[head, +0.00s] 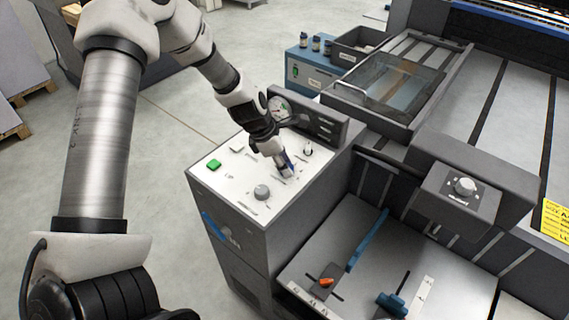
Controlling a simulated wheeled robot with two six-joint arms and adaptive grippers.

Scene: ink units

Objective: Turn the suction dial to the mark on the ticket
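A light console top (232,207) carries a round grey knob (262,192) near its front and a smaller knob (308,149) towards its back right. Another round dial (465,187) sits on a dark grey box to the right. The labels are too small to read, so I cannot tell which one is the suction dial. A yellow ticket (557,219) with black print is cut off at the right edge. My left gripper (288,171) points down at the console top between its two knobs. Its fingers are too small to tell open from shut. My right gripper is out of view.
A green button (214,165) and a round gauge (279,108) are on the console. A dark raised panel (318,121) stands behind it. A clear-topped tray (398,82) lies farther back. Below right, a grey table (345,235) bears a blue bar (368,240) and an orange knob (326,282).

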